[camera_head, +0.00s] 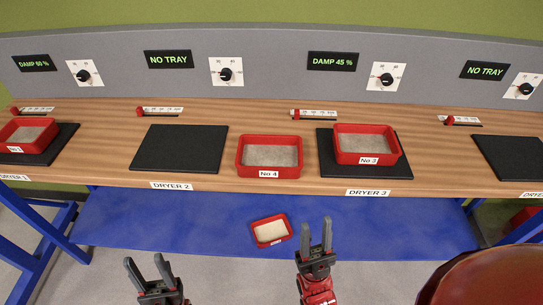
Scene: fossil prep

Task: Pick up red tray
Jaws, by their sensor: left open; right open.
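Several red trays with pale, sand-like contents are in the head view. Tray No 4 (269,172) sits on bare wood between the Dryer 2 and Dryer 3 pads. Tray No 3 (368,159) sits on the Dryer 3 pad (335,168). Tray No 1 (15,148) sits on the far left pad. A smaller-looking red tray (270,244) is lower down, at the blue shelf's front edge; its label is too small to read. My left gripper (150,264) is open and empty at the bottom. My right gripper (316,234) is open and empty, right of the low tray.
The wooden bench (110,150) has an empty black Dryer 2 pad (180,148) and another empty pad (512,158) at far right. The grey panel behind carries knobs and displays. A blue shelf (160,225) lies below. A dark red rounded object (490,280) fills the lower right.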

